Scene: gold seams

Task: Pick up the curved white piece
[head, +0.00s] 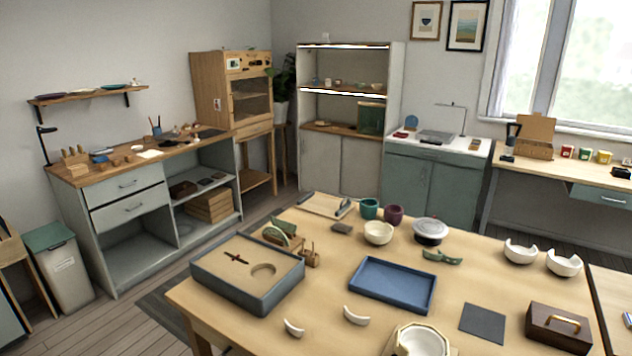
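Two small curved white pieces lie apart near the front of the wooden table (460,300). One curved white piece (355,316) is just in front of the blue tray; the other curved white piece (293,328) is farther left, near the sand box. Two larger broken white bowl parts (520,252) (563,263) stand at the table's right. I cannot tell which piece the task names. Neither gripper shows in the head view.
A blue tray (367,296), a grey sand box (232,296), a dark square mat (482,323) and a brown box with a handle (556,336) stand around the pieces. A white bowl in a pale holder (420,340) is at the front edge. Bowls and cups stand behind.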

